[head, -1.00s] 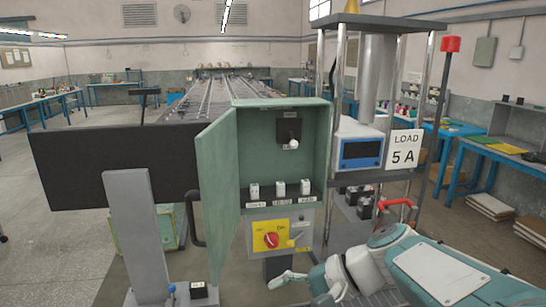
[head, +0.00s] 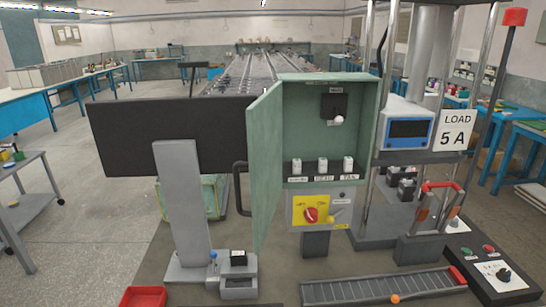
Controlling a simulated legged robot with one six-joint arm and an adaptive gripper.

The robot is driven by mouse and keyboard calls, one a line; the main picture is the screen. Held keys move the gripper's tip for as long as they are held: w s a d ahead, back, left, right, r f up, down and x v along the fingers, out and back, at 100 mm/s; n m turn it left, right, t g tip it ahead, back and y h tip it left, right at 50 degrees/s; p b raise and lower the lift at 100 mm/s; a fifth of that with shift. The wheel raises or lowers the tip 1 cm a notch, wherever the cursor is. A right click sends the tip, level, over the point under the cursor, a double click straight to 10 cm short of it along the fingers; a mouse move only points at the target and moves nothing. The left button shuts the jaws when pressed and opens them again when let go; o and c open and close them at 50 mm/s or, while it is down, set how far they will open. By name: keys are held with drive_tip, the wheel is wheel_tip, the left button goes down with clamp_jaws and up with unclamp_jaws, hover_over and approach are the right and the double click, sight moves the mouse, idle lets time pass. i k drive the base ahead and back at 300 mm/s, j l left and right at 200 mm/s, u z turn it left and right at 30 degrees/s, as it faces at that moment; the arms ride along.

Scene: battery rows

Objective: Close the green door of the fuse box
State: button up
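The green fuse box (head: 300,104) stands right of centre in the head view. Its green door (head: 264,165) is hinged on the box's left side and stands open, swung out toward me. Inside the box are a black lever switch with a white knob (head: 338,120) and a row of white fuses (head: 322,165) above small labels. Below the box is a yellow panel with a red rotary knob (head: 311,215). My gripper and arm are not in the head view.
A dark panel (head: 125,150) and a grey post (head: 186,205) stand left of the door. A small conveyor (head: 370,287) and a red tray (head: 143,297) lie in front. A metal rack with a "LOAD 5 A" sign (head: 457,130) stands at right.

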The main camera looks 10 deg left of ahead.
sight(264, 115)
drive_tip(key=k+j, duration=0.1)
drive_tip(key=j, duration=0.45)
drive_tip(key=j+z, duration=0.15)
drive_tip(key=j, duration=0.4)
drive_tip(key=k+j, duration=0.15)
drive_tip(key=j, duration=0.4)
drive_tip(key=z, duration=0.05)
